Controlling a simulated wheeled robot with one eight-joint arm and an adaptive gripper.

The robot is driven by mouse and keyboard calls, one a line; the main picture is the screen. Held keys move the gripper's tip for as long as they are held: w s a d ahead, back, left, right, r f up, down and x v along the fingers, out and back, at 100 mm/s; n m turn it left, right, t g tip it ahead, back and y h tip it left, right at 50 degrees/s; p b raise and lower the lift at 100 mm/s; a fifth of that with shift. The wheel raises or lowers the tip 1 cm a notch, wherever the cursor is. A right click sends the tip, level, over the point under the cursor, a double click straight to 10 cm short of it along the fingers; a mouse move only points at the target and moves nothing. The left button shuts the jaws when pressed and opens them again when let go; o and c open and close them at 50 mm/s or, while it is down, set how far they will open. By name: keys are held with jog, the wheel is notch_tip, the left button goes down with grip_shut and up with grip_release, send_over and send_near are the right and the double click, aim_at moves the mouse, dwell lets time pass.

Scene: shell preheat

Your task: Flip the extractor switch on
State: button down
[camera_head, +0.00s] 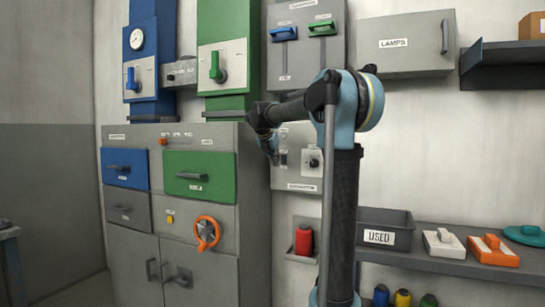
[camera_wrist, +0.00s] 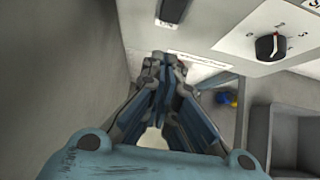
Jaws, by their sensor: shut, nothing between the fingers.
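A light grey wall panel (camera_head: 312,174) sits to the right of the grey cabinet, partly hidden behind my arm. It carries a dark round dial (camera_head: 314,162); my arm covers part of its left side. In the wrist view the dial (camera_wrist: 270,46) is at the upper right. A dark upright switch lever (camera_wrist: 173,9) is at the top edge, with a small label below it; its on or off position cannot be told. My gripper (camera_wrist: 158,58) is shut and empty, its fingertips below the lever in the picture. Contact cannot be told. The lettering is too small to read surely.
A grey cabinet (camera_head: 150,225) with blue and green drawers and an orange handwheel (camera_head: 207,233) stands left. A red cylinder (camera_head: 304,240) sits in a wall niche below the panel. A shelf (camera_head: 440,258) with a USED bin (camera_head: 385,218) runs to the right.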

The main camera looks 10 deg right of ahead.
aim_at(283, 159)
jog(key=shift+w+d+f, duration=0.35)
jog(key=shift+w+d, duration=0.1)
jog(key=shift+w, duration=0.35)
jog(key=shift+w+d+f, duration=0.4)
jog(key=shift+w+d, duration=0.1)
jog(key=shift+w, duration=0.35)
jog(key=shift+w+d+f, duration=0.35)
jog(key=shift+w+d, duration=0.1)
jog(key=shift+w, duration=0.35)
